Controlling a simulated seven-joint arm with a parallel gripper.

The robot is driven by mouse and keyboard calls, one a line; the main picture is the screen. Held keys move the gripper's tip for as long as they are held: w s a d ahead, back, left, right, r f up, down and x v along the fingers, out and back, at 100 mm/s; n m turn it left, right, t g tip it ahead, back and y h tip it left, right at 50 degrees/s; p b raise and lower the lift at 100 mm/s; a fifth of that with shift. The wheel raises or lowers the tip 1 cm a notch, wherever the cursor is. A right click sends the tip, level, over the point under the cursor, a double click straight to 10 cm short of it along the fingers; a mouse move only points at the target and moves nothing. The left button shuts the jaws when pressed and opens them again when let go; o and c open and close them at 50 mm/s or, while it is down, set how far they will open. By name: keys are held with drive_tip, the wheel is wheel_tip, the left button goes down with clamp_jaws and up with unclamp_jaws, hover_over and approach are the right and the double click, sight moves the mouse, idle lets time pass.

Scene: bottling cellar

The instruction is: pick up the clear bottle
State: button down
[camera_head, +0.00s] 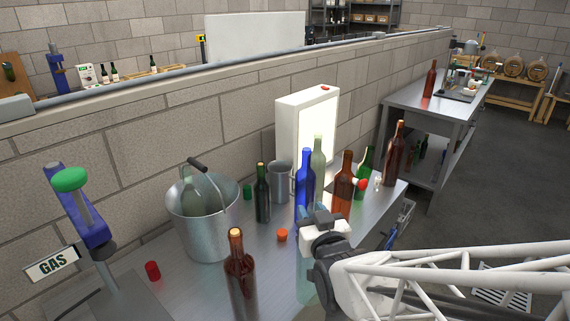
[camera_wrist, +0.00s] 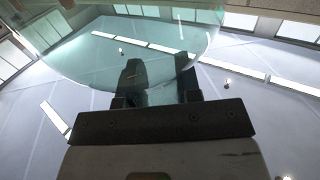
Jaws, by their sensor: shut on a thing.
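The clear bottle (camera_head: 318,157) is pale greenish glass and looks upright, its neck and shoulder showing above my gripper (camera_head: 322,222). My gripper is shut on it and hides its middle. Pale teal glass shows below the gripper in the head view; I cannot tell whether it is the bottle's lower part or its reflection, nor whether the base touches the table. In the wrist view, the clear bottle (camera_wrist: 120,40) fills the upper middle as a broad transparent curve at the dark fingers of my gripper (camera_wrist: 158,80).
A blue bottle (camera_head: 305,178) stands close on the left, a brown bottle (camera_head: 343,185) close on the right. Green bottles, a metal cup (camera_head: 280,183), a bucket (camera_head: 172,218) and a front brown bottle (camera_head: 240,275) share the metal table. A lit white box (camera_head: 283,125) stands behind.

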drive_tip(key=shift+s+d+r, duration=0.1)
drive_tip(key=shift+s+d, duration=0.05)
drive_tip(key=shift+s, duration=0.6)
idle(0.3)
